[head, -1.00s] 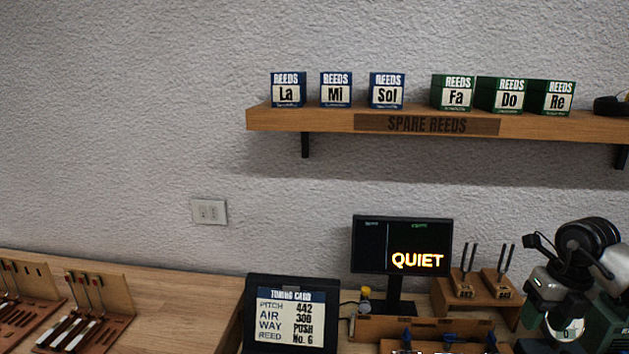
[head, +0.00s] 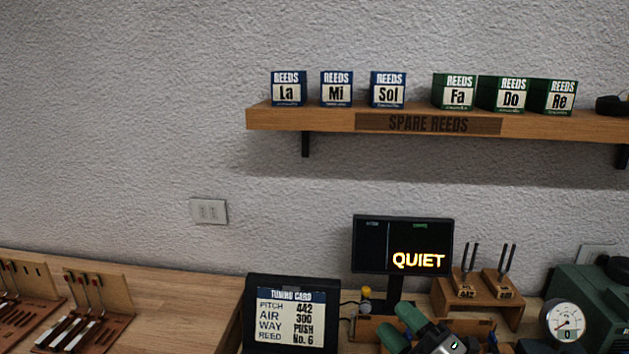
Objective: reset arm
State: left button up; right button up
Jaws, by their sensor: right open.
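My right gripper (head: 398,324) is at the bottom edge of the head view, right of centre. Its two green fingers stand apart with a gap between them, and it is open with nothing seen in it. It is in front of the low wooden rack below the dark monitor (head: 372,246), which reads QUIET, and it hides part of that rack. The rest of my right arm is cut off by the bottom edge. My left gripper is not in view.
A tuning card (head: 291,314) stands left of the gripper. A wooden stand (head: 477,292) holds two tuning forks. A round gauge (head: 565,320) and green machine (head: 592,290) are at right. Tool racks (head: 98,300) sit far left. A shelf (head: 340,120) with reed boxes hangs above.

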jog(key=s+d+f+m+g+h, duration=0.2)
jog(key=s+d+f+m+h, duration=0.2)
jog(key=f+m+h, duration=0.4)
jog(key=s+d+f+m+g+h, duration=0.1)
jog(key=s+d+f+m+h, duration=0.3)
jog(key=f+m+h, duration=0.4)
jog(key=s+f+m+g+y, duration=0.1)
jog(key=s+f+m+g, duration=0.1)
jog(key=s+f+g, duration=0.5)
jog(key=s+m+g+y, duration=0.2)
jog(key=s+g, duration=0.2)
jog(key=s, duration=0.7)
notch_tip(320, 180, down, 30)
jog(key=a+r+g+b, duration=0.1)
jog(key=b, duration=0.4)
jog(key=s+d+f+b, duration=0.1)
jog(key=s+f+b, duration=0.1)
jog(key=s+f, duration=0.6)
jog(key=s+d+f+g+b, duration=0.1)
jog(key=s+d+f+b, duration=0.1)
jog(key=s+f, duration=0.6)
notch_tip(320, 180, down, 7)
jog(key=shift+s+h+b, duration=0.3)
jog(key=shift+s+b, duration=0.1)
jog(key=shift+b, duration=0.1)
